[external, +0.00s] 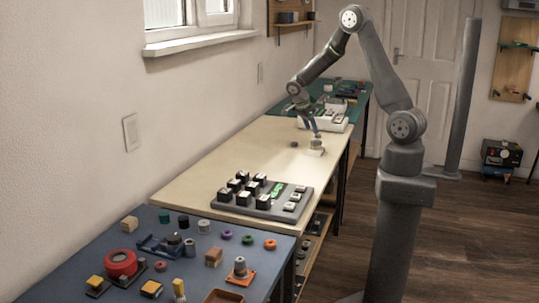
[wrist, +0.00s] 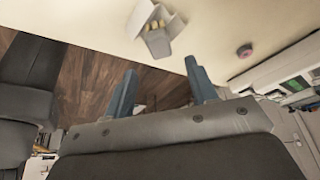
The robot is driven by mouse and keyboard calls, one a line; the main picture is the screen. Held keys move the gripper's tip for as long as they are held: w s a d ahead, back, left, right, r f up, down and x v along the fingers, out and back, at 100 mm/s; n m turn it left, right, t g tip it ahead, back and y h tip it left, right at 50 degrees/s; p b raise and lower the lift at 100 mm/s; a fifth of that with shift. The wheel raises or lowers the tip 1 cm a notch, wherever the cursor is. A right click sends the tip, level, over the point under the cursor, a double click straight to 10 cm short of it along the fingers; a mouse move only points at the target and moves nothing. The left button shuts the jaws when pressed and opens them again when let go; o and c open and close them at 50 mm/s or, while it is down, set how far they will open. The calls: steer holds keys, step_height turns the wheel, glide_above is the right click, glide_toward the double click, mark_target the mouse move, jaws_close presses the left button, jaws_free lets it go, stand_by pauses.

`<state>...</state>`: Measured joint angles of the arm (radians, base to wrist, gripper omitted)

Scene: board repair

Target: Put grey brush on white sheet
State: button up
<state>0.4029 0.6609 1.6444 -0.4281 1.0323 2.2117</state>
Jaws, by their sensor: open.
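In the wrist view, a grey block-shaped thing with yellow tips, which looks like the grey brush (wrist: 157,43), lies by the table edge. Its yellow end overlaps a small white piece that looks like the white sheet (wrist: 176,25). I cannot tell how fully it rests on the white piece. In the external view this white piece (external: 316,151) is small and the brush cannot be made out clearly. My gripper (wrist: 164,78) is open, with nothing between its fingers, and is apart from the brush. In the external view my gripper (external: 316,132) is just above the white piece.
A small round pinkish-grey thing (wrist: 244,51) sits beside them on the pale table (external: 225,160). A grey panel with black-and-white keys (external: 262,196) stands nearer the camera, and a white device (external: 335,119) behind. Many small parts lie on the blue mat (external: 205,272). The table's middle is clear.

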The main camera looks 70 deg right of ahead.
mark_target(322, 139)
steer(key=v, duration=0.4)
steer(key=x, duration=1.2)
steer(key=shift+w+r, duration=0.1)
steer(key=shift+r, duration=1.6)
